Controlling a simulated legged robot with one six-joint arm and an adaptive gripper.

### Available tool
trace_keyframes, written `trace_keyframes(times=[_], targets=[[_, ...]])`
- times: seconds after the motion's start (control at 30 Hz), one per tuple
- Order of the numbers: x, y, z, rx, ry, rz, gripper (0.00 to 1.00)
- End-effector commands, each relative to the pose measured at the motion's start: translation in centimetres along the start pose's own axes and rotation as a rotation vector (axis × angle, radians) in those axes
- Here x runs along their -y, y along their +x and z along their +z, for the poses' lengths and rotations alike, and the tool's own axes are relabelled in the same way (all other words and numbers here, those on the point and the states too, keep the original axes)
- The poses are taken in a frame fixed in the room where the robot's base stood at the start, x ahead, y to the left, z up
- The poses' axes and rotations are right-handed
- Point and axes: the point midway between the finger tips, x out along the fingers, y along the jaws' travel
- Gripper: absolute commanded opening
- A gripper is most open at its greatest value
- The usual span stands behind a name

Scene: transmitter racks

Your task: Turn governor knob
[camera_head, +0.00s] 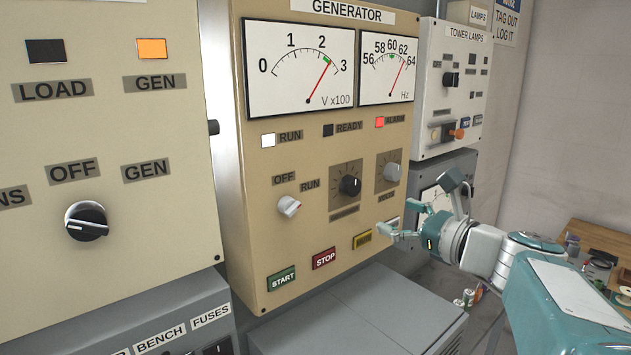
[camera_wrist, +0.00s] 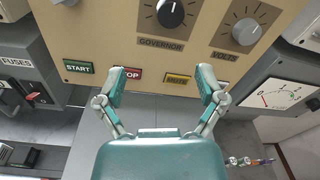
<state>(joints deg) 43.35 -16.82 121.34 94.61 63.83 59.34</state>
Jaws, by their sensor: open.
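The governor knob (camera_head: 350,186) is a black round knob with a pale pointer on a dark square plate, on the beige generator panel (camera_head: 250,215). In the wrist view the governor knob (camera_wrist: 171,13) is near the top edge, above its GOVERNOR label (camera_wrist: 161,43). My gripper (camera_head: 384,229) is in front of the panel, to the right of and below the knob. In the wrist view my gripper (camera_wrist: 165,85) has its two fingers spread apart with nothing between them. The fingers are below the knob and apart from it.
A grey volts knob (camera_head: 391,171) is right of the governor knob. A white OFF/RUN knob (camera_head: 289,206) is to its left. START (camera_head: 282,278), STOP (camera_head: 324,259) and yellow (camera_head: 362,239) buttons line the panel below. A grey cabinet (camera_head: 350,315) stands beneath. The ALARM lamp (camera_head: 379,122) is red.

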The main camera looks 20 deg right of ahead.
Motion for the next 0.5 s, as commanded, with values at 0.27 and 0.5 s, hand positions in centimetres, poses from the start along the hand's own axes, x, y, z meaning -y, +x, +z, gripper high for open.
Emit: trace_keyframes(times=[0.27, 0.5], targets=[[0.5, 1.3, 0.9, 0.035, 0.046, -0.032, 0.88], [1.4, 5.2, 0.7, 0.035, 0.052, -0.03, 0.88]])
